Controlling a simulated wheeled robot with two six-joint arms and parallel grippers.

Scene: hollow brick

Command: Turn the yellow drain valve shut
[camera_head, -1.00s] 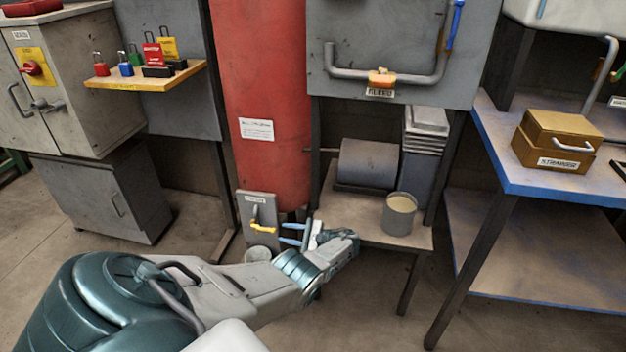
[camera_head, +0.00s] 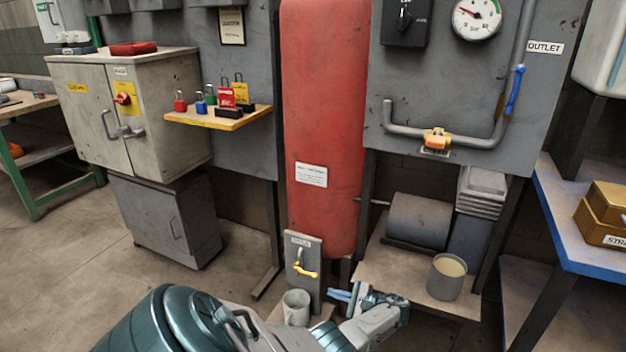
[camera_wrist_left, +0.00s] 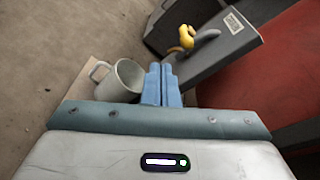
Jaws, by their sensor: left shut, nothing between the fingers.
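The yellow drain valve handle (camera_head: 306,272) sits on a small grey panel (camera_head: 302,250) at the foot of the red tank. In the left wrist view the yellow handle (camera_wrist_left: 187,36) shows on a curved grey pipe, beyond my fingertips and a little to the right. My left gripper (camera_head: 341,295) is shut and empty, to the right of the panel and slightly lower than the handle, apart from it. Its blue fingers (camera_wrist_left: 162,84) are together in the left wrist view. A grey mug (camera_head: 296,308) stands below the valve. My right gripper is not in view.
The red tank (camera_head: 325,130) rises behind the panel. A low bench (camera_head: 400,277) on the right carries a grey pot (camera_head: 447,278) and a motor-like cylinder (camera_head: 419,220). A padlock shelf (camera_head: 205,120) and cabinet (camera_head: 165,215) stand left. Open floor lies at front left.

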